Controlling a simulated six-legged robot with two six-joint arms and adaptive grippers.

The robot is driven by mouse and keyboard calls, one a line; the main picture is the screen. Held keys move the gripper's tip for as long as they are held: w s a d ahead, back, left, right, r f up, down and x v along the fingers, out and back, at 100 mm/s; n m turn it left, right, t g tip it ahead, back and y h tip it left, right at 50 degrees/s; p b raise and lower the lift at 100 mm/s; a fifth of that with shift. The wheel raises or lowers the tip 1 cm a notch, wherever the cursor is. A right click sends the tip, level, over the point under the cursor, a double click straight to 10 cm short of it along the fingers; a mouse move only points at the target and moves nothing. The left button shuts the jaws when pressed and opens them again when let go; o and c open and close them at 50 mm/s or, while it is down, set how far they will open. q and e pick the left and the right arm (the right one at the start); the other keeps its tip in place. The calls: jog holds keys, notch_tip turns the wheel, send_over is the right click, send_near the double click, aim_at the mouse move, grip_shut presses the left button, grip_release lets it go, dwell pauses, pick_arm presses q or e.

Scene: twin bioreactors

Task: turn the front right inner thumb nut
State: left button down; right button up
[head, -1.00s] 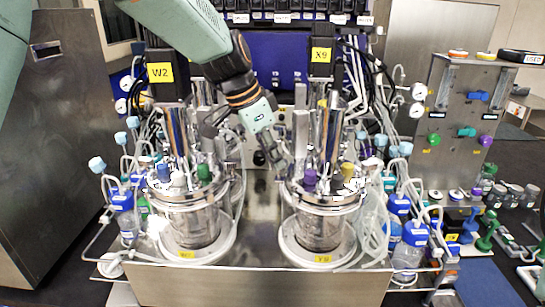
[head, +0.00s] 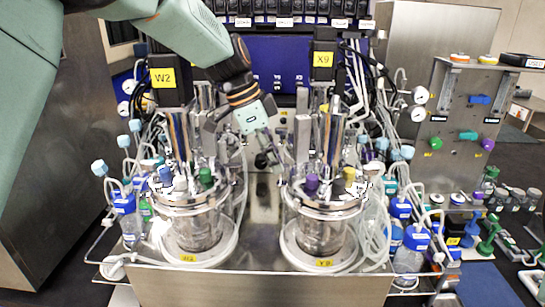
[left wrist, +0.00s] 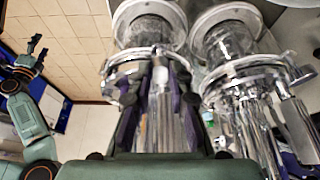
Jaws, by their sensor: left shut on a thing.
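The front right vessel (head: 322,232) is a glass jar with a metal head plate (head: 318,200) carrying a purple cap (head: 311,184) and a yellow cap. The nut is mostly hidden by the fingers. My right gripper (left wrist: 31,58) shows open and empty at the left of the left wrist view.
The front left vessel (head: 191,236) stands beside it, with a gap over the steel base (head: 258,240) between them. Tall metal cylinders, tubing and blue-capped bottles (head: 414,238) crowd around. A valve panel (head: 458,115) stands at the right.

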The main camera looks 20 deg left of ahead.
pick_arm(q)
jog(key=shift+s+f, duration=0.15)
jog(key=shift+f, duration=0.1)
jog(key=c, duration=1.6)
grip_release()
jog(key=shift+o, duration=0.4)
jog(key=shift+w+d, duration=0.25)
jog(key=shift+r, duration=0.15)
notch_tip(320, 180, up, 10)
jog(key=shift+a, duration=0.1)
